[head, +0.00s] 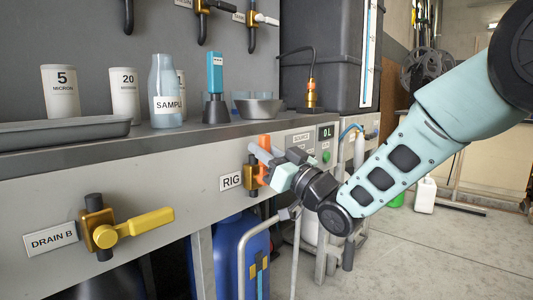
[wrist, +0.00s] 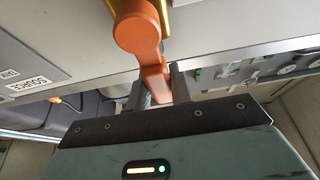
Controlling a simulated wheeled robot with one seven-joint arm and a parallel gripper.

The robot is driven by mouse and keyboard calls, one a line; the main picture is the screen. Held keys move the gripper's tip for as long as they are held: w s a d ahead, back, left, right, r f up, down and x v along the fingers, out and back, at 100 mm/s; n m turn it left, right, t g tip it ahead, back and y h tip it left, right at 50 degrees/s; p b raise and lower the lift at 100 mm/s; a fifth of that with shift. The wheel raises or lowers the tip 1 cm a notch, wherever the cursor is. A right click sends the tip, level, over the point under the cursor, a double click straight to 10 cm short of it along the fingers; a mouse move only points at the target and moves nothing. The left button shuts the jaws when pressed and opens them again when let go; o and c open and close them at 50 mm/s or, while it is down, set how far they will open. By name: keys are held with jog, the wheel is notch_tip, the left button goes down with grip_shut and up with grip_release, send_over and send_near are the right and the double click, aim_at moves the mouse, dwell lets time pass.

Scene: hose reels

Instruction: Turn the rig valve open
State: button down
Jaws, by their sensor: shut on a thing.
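The rig valve has an orange handle (head: 264,152) on a brass body, mounted on the bench's front panel just right of the RIG label (head: 231,181). In the wrist view the orange handle (wrist: 140,38) comes down from its round hub to between my fingers. My gripper (head: 280,165) is shut on the handle's end; the fingers also show in the wrist view (wrist: 158,88), one on each side of it. In the head view my gripper hides part of the handle and valve body.
A yellow-handled valve (head: 135,224) beside the DRAIN B label (head: 50,242) sits on the same panel at left. A sample bottle (head: 166,95), white cups and a grey bowl (head: 258,108) stand on the bench top. A blue cylinder (head: 240,255) is below. The floor at right is mostly clear.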

jog(key=shift+f, duration=0.1)
dwell(0.3)
jog(key=c, duration=1.2)
grip_release()
jog(key=shift+c, duration=0.2)
jog(key=shift+s+d, duration=0.1)
jog(key=p+v, duration=0.4)
jog(key=v, duration=1.3)
jog(key=shift+d+p, duration=0.15)
jog(key=shift+p, duration=0.2)
